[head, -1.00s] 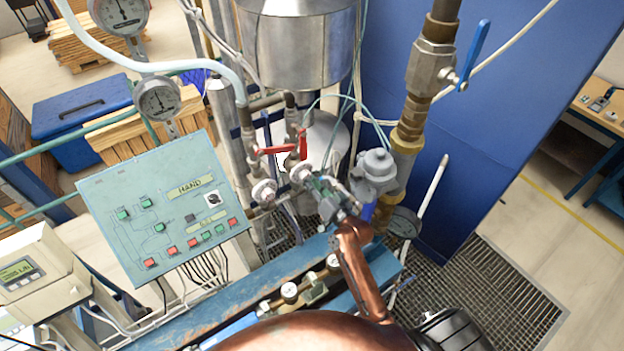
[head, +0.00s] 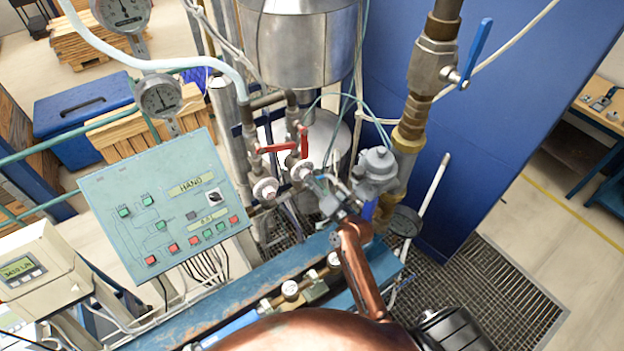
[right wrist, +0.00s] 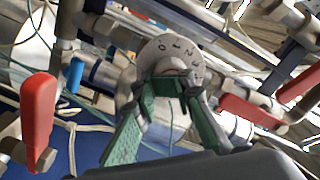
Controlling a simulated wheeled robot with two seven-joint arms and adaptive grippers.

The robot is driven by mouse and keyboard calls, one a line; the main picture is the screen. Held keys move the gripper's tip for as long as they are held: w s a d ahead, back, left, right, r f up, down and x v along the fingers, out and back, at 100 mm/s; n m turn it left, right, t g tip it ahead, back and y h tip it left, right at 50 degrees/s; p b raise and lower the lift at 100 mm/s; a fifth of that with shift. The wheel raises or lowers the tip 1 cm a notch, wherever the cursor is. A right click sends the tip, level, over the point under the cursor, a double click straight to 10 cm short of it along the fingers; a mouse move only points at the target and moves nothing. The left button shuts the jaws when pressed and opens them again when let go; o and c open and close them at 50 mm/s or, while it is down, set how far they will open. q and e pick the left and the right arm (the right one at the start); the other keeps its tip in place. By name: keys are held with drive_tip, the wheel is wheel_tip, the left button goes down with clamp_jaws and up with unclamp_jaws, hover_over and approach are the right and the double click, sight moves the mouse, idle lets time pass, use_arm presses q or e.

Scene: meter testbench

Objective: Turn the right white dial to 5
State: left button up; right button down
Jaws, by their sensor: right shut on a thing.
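The right white dial (head: 301,172) is a round white disc on the pipework below the red valve handles. My right gripper (head: 316,182) is at its front. In the right wrist view the dial (right wrist: 176,51) faces me, with dark numerals along its rim, too blurred to read surely. The green fingers of my right gripper (right wrist: 168,88) are shut on the dial's middle knob, one on each side. The fingers and my wrist hide the dial's lower part. The left white dial (head: 265,189) stands beside it, untouched. My left gripper is not in view.
Red valve handles (head: 277,149) sit just above the dials. A grey meter (head: 376,170) and thick pipe stand close on the right. The control panel (head: 165,205) is at the left. A blue beam (head: 215,300) runs below.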

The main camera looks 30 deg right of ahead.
drive_tip(key=shift+w+a+r, duration=0.1)
drive_tip(key=shift+a+r, duration=0.1)
drive_tip(key=shift+r, duration=0.25)
drive_tip(key=shift+w+a+r, duration=0.1)
drive_tip(key=shift+a+r, duration=0.05)
drive_tip(key=shift+r, duration=0.3)
drive_tip(key=c, duration=2)
unclamp_jaws()
drive_tip(key=shift+s+a, duration=0.1)
drive_tip(key=shift+a, duration=0.1)
drive_tip(key=shift+c, duration=0.2)
drive_tip(key=o, duration=0.6)
drive_tip(key=shift+f, duration=0.15)
drive_tip(key=shift+d, duration=0.1)
drive_tip(key=shift+s+d+f, duration=0.1)
drive_tip(key=shift+s, duration=0.05)
drive_tip(key=s, duration=0.4)
drive_tip(key=s+d, duration=0.1)
drive_tip(key=s, duration=0.7)
drive_tip(key=shift+d, duration=0.3)
drive_tip(key=shift+w, duration=0.1)
